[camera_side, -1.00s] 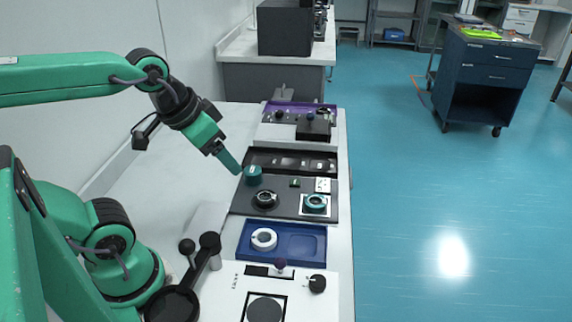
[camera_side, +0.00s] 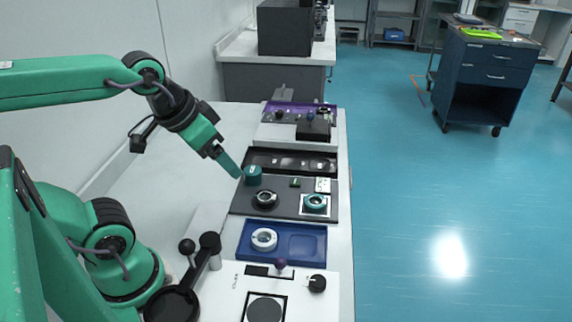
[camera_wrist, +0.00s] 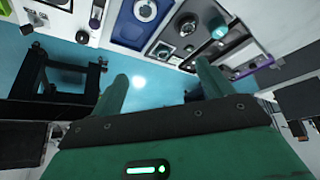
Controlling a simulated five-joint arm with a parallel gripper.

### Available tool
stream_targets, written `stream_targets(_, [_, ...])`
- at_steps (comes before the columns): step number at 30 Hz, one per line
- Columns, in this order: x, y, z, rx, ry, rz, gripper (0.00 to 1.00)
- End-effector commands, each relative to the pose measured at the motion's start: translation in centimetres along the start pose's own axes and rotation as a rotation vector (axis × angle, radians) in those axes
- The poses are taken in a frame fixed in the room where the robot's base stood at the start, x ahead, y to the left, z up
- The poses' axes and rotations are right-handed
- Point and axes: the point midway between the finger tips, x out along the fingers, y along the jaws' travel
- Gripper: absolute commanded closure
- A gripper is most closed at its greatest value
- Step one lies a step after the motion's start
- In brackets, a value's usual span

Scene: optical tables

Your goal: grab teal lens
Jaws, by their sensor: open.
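A teal ring-shaped lens (camera_side: 315,202) lies on a white square plate at the right of a dark tray in the side view. It also seems to show, small, in the wrist view (camera_wrist: 162,50). A teal cylinder (camera_side: 253,174) stands at the back left of the same tray, and appears in the wrist view (camera_wrist: 219,32). My gripper (camera_side: 238,173) is just left of this cylinder in the side view, pointing down and right. In the wrist view, my gripper (camera_wrist: 162,74) has its fingers wide apart with nothing between them. Whether it touches the cylinder cannot be told.
A black ring (camera_side: 265,199) sits on the dark tray (camera_side: 240,205). In front is a blue tray (camera_side: 305,245) with a white ring (camera_side: 264,239). A black box (camera_side: 313,127) stands behind. The bench is bare left of the trays.

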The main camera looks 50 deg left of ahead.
Motion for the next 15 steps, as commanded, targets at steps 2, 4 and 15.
stream_targets(2, [0.0, 0.0, 0.0, 0.0, 0.0, 0.0, 0.21])
stream_targets(4, [0.0, 0.0, 0.0, 0.0, 0.0, 0.0, 0.21])
stream_targets(15, [0.4, 0.0, -1.1, -0.01, -0.026, 0.0, 0.21])
